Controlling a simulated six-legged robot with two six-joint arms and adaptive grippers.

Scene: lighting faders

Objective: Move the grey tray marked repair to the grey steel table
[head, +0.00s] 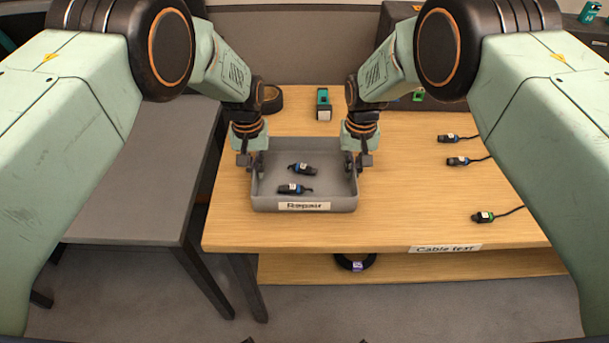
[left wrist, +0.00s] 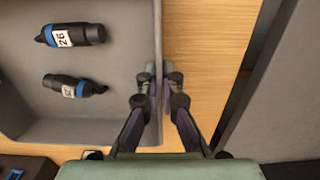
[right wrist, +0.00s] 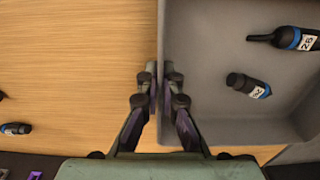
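The grey tray (head: 305,206) with a "Repair" label on its front sits on the wooden table, with two black-and-blue connectors inside. My left gripper (head: 250,160) has its fingers on both sides of the tray's left wall, closed on it; the left wrist view shows this wall (left wrist: 158,25) between the fingertips (left wrist: 160,75). My right gripper (head: 357,160) is closed the same way on the right wall, and the right wrist view shows the fingertips (right wrist: 160,75) pinching it. The grey steel table (head: 130,195) stands to the left, its top empty where visible.
A green-and-black device (head: 323,104) and a dark round item (head: 271,99) stand behind the tray. A narrow gap separates the two tables.

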